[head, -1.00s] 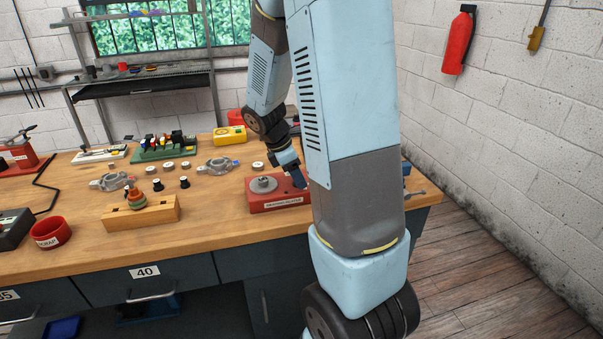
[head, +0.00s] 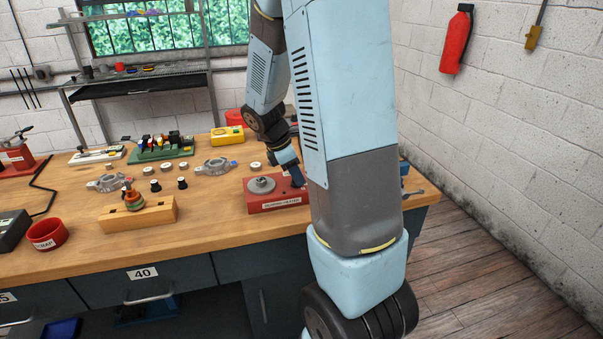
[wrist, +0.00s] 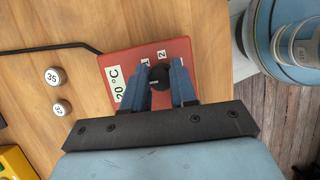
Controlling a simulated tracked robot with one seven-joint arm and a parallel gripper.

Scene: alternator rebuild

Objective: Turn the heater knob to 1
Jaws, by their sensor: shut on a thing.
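The red bearing heater (head: 262,208) stands on the wooden bench, with a round grey metal piece (head: 262,185) on its top. My gripper (head: 298,181) reaches down onto the heater's right end. In the wrist view, the blue fingers of my gripper (wrist: 161,72) are shut on the black heater knob (wrist: 160,78), one on each side. The red heater panel (wrist: 178,50) there shows a white "20 °C" label (wrist: 115,84) and small marks "1" (wrist: 145,61) and "2" (wrist: 162,53) beyond the knob. The fingers cover part of the dial, and I cannot tell where the knob points.
A wooden block (head: 155,216), a red scrap cup (head: 47,235) and alternator housings (head: 214,167) are on the bench. The bench between block and heater is clear.

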